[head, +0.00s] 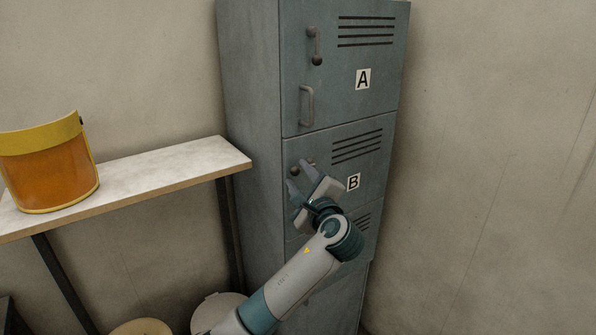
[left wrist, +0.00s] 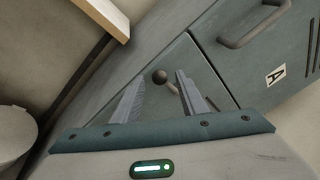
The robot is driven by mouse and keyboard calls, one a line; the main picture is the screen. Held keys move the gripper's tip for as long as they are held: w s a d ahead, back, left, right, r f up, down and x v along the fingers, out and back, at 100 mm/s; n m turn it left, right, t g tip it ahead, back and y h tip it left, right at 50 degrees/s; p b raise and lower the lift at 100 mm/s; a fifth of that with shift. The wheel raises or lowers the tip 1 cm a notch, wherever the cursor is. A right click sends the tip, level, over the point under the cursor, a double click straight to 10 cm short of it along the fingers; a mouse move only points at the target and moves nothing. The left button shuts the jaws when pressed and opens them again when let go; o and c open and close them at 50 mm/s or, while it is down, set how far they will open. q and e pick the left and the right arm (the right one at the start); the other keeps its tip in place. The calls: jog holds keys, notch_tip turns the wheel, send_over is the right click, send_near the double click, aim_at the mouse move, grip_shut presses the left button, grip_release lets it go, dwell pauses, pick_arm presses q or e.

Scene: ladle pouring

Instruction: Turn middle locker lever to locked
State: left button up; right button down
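The grey-teal locker (head: 250,110) has stacked doors; the middle door (head: 370,145) carries a "B" label (head: 353,182). Its lever (head: 294,170) has a dark knob at the left end and lies close to sideways, partly hidden by my gripper. My left gripper (head: 297,176) is in front of door B, its fingers open and empty beside the lever. In the left wrist view the lever's round knob (left wrist: 160,76) shows between the two spread fingertips, beyond them. I cannot tell whether a finger touches the lever. My right gripper is not in view.
Door A (head: 370,80) above has a lever (head: 315,47) hanging down and a pull handle (head: 307,106). A shelf (head: 160,175) at left holds an orange face shield (head: 50,170). A round pale container (head: 215,305) stands below. The right side is bare wall.

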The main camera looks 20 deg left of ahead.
pick_arm(q)
jog(key=shift+w+a, duration=0.35)
jog(key=shift+w, duration=0.15)
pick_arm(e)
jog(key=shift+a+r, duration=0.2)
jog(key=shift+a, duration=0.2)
pick_arm(q)
jog(key=shift+c, duration=0.6)
grip_shut()
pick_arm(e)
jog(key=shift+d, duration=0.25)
pick_arm(q)
jog(key=shift+s+f, duration=0.1)
jog(key=shift+f, duration=0.1)
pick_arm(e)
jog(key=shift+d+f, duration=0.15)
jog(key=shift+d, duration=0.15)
pick_arm(q)
jog(key=shift+f+b, duration=0.15)
jog(key=shift+b, duration=0.15)
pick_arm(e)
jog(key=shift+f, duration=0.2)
